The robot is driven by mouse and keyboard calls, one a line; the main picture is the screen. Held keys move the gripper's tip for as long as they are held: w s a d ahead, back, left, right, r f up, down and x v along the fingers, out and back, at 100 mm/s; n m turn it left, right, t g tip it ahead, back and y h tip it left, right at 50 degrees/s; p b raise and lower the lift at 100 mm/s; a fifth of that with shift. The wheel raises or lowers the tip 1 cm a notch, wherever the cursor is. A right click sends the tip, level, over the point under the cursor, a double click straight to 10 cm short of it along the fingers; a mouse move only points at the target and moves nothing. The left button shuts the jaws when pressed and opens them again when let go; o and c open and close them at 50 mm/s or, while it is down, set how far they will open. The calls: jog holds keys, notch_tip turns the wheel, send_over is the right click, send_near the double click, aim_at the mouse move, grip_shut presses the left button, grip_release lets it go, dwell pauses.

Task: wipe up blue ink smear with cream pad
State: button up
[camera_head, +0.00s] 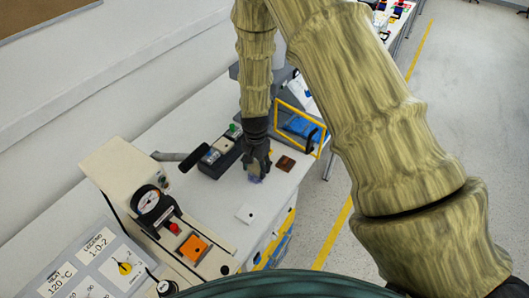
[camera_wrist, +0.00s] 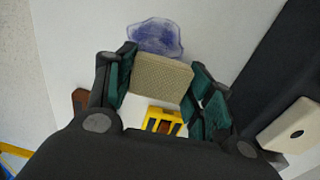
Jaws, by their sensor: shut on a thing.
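The blue ink smear (camera_wrist: 155,38) is an irregular blue-violet patch on the white table, just beyond the pad in the wrist view. A bit of it shows below my gripper (camera_head: 257,168) in the head view (camera_head: 254,180). The cream pad (camera_wrist: 160,76) is a tan, textured block between the two fingers of my gripper (camera_wrist: 163,82), which is shut on it. Its far edge borders or overlaps the smear's near edge in the picture; whether it touches the table is unclear. I cannot make out the pad in the head view.
A brown block (camera_head: 286,163) and yellow-framed case (camera_head: 300,125) are to the right.

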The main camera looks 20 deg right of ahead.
jog(key=shift+d+r+p, duration=0.1)
jog(key=shift+d+p, duration=0.05)
jog(key=shift+p, duration=0.25)
notch_tip(320, 180, up, 4)
jog(key=shift+s+f+p, duration=0.1)
jog(key=shift+s+p, duration=0.05)
jog(key=shift+p, duration=0.65)
jog(key=shift+w+r+p, duration=0.2)
jog(key=shift+r+p, duration=0.55)
jog(key=shift+r, duration=0.2)
jog(key=shift+s+r+p, duration=0.1)
jog(key=shift+r+p, duration=0.5)
jog(key=shift+r, duration=0.45)
